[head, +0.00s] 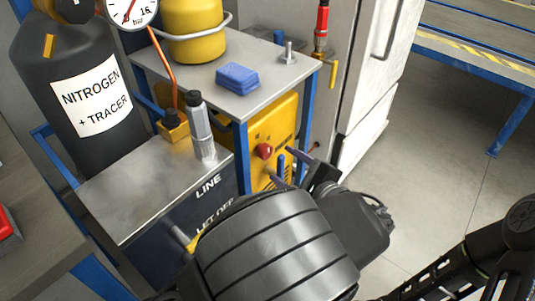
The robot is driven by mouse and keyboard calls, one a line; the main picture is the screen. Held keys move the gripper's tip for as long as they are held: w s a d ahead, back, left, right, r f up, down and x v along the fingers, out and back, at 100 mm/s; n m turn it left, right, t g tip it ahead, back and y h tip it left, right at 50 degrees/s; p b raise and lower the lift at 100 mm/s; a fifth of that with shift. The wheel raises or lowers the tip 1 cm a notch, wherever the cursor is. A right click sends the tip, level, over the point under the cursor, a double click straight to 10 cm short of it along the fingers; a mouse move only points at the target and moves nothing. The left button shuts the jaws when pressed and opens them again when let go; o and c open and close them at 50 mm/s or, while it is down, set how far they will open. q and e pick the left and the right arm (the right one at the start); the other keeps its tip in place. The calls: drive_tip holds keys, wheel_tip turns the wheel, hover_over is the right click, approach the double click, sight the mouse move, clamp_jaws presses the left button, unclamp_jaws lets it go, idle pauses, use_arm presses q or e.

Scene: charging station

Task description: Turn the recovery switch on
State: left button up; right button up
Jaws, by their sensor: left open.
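The yellow recovery machine (286,122) stands under the grey shelf of a blue-framed cart. A red knob (264,151) sits on its front panel; it looks like the recovery switch, but its setting is too small to read. My left gripper (281,165) is open with its fingers pointing at the panel, just right of and below the red knob. No contact with the knob can be made out. My left wrist and forearm hide the lower front of the machine. My right arm shows at the lower right, but its gripper is out of the picture.
A grey-topped box (150,190) marked "LINE" stands left of the machine. A nitrogen cylinder (75,100) is behind it. A blue sponge (237,76) and a yellow tank (195,35) are on the cart shelf (265,95). Open floor (440,150) lies to the right.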

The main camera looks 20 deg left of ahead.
sight(267, 153)
use_arm(q)
drive_tip(key=b+x, duration=0.2)
drive_tip(key=x, duration=0.5)
drive_tip(key=shift+s+f, duration=0.1)
drive_tip(key=shift+f, duration=0.05)
drive_tip(key=shift+w+a, duration=0.3)
drive_tip(key=shift+c, duration=0.3)
clamp_jaws()
